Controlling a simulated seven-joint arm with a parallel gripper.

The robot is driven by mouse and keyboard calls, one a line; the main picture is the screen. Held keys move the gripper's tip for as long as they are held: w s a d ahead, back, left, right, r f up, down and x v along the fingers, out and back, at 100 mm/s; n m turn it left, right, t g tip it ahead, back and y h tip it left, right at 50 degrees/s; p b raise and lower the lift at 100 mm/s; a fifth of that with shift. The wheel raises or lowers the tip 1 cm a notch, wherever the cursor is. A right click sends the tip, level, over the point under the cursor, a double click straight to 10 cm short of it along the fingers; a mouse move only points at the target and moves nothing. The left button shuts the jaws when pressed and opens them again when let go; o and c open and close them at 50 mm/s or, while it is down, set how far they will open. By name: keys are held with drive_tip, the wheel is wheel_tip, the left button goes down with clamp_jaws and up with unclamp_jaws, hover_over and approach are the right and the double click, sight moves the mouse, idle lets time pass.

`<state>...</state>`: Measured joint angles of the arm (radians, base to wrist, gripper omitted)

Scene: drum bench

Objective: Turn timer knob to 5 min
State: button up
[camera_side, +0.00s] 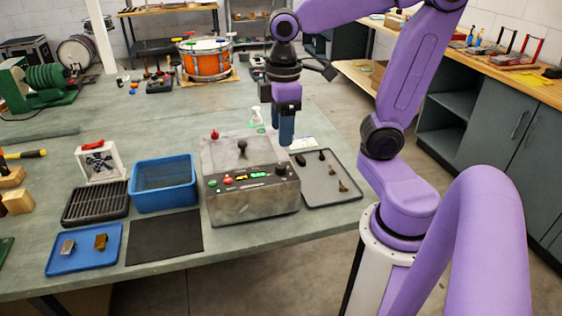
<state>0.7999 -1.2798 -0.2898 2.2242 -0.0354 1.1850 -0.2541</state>
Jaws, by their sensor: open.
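A grey metal control box (255,206) stands near the front edge of the bench. A black knob (281,169) sits at the right end of its control panel. A taller black knob or lever (242,147) stands on its top. I cannot tell which of these is the timer knob, and no minute marks are readable. My gripper (286,142) points down above the box's back right area, apart from both knobs. It is open and holds nothing visible; the gap between its fingers is hard to see from this side.
A red button (214,134) rises at the box's back left. A dark tray (346,190) with small parts lies to the right. A blue bin (164,184), a black rack (96,203) and a black mat (165,237) lie to the left. An orange drum (206,64) stands behind.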

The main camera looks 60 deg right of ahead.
drive_tip(key=m, duration=0.2)
approach(281, 166)
wheel_tip(281, 166, down, 9)
drive_tip(key=shift+w+d+r, duration=0.1)
drive_tip(key=shift+w+r, duration=0.05)
drive_tip(key=shift+r, duration=0.05)
idle(0.7)
drive_tip(key=c, duration=1.1)
